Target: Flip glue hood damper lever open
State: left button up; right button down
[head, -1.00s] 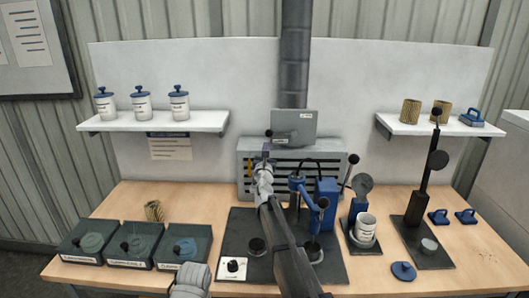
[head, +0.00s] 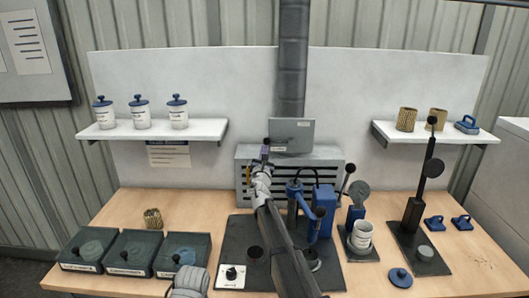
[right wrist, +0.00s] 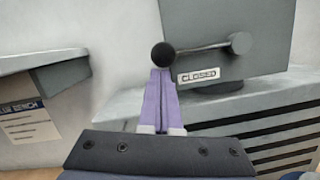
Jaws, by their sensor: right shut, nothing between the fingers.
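The glue hood (head: 330,163) is a grey slotted box at the back middle of the bench. Its damper housing (head: 300,131) sits on top, under the dark duct. The damper lever (right wrist: 205,48) points left, roughly level, from a pivot on the housing to a black ball knob (right wrist: 164,55). A label beneath the lever reads CLOSED (right wrist: 198,76). My right gripper (head: 264,153) has its purple fingers (right wrist: 161,78) shut and empty, directly under the knob. The tips meet the knob's lower edge in the right wrist view; contact cannot be told.
Dark lidded boxes (head: 130,254) are at front left.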

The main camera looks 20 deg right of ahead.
jog(key=shift+r, duration=0.15)
jog(key=r+m+p, duration=0.3)
jog(key=m+p, duration=0.1)
jog(key=d+r+m+g+h+p, duration=0.1)
jog(key=r+m+p, duration=0.2)
jog(key=m+p, duration=0.1)
jog(key=d+r+m+g+h+p, duration=0.1)
jog(key=r+m+p, duration=0.3)
jog(key=p, duration=0.1)
jog(key=shift+s+d+m, duration=0.15)
jog(key=shift+s+m, duration=0.15)
jog(key=shift+s, duration=0.05)
jog(key=shift+s+d+r+m+g+p, duration=0.1)
jog(key=shift+d+r+m+g+p, duration=0.1)
jog(key=shift+d+r+m+p, duration=0.25)
jog(key=shift+s+d+r+m+g+p, duration=0.1)
jog(key=shift+d+r+m+g+p, duration=0.15)
jog(key=shift+m+p, duration=0.4)
jog(key=shift+s+d+r+m+p, duration=0.2)
jog(key=shift+d+m+p, duration=0.25)
jog(key=shift+m, duration=0.15)
jog(key=shift+s+d+r+m+p, duration=0.15)
jog(key=shift+d+m+p, duration=0.25)
jog(key=shift+m, duration=0.2)
jog(key=shift+w+d, duration=0.1)
